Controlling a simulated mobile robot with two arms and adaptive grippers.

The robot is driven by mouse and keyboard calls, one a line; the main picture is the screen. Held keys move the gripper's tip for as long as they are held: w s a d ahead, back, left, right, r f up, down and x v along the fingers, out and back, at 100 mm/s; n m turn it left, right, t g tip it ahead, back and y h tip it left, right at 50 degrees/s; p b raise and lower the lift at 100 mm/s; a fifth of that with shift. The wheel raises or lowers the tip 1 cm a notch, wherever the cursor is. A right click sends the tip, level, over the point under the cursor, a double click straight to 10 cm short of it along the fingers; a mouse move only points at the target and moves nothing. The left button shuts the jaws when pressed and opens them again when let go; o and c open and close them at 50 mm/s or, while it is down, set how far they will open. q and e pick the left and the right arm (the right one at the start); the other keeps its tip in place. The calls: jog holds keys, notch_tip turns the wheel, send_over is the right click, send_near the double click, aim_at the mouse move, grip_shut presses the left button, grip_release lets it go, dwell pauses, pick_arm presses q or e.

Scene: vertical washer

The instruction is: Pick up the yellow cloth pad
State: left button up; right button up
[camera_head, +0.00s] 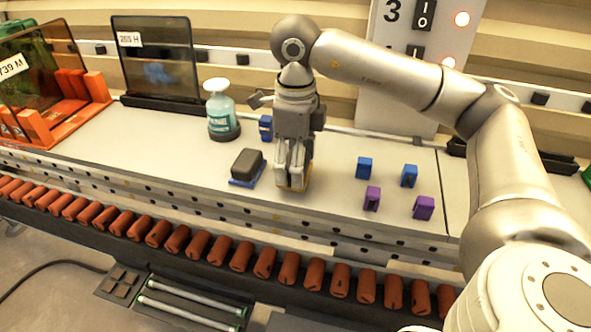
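The yellow cloth pad (293,188) shows only as a thin yellowish edge on the pale worktop, mostly hidden under my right gripper. My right gripper (291,178) comes down from above with its fingertips at the pad. A narrow gap shows between the fingers higher up, but I cannot tell whether the tips are closed on the pad. My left gripper is not in view.
A black block on a blue base (246,167) stands close left of my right gripper. A teal spray bottle (221,112) is behind it. Blue blocks (364,168) and purple blocks (424,208) stand to the right. Orange-brown rollers (265,263) line the front.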

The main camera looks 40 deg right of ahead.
jog(key=s+a+r+b, duration=0.3)
jog(key=s+a+r, duration=0.5)
jog(key=a+r, duration=0.3)
jog(key=shift+s+r, duration=0.2)
jog(key=shift+s, duration=0.1)
jog(key=shift+a, duration=0.1)
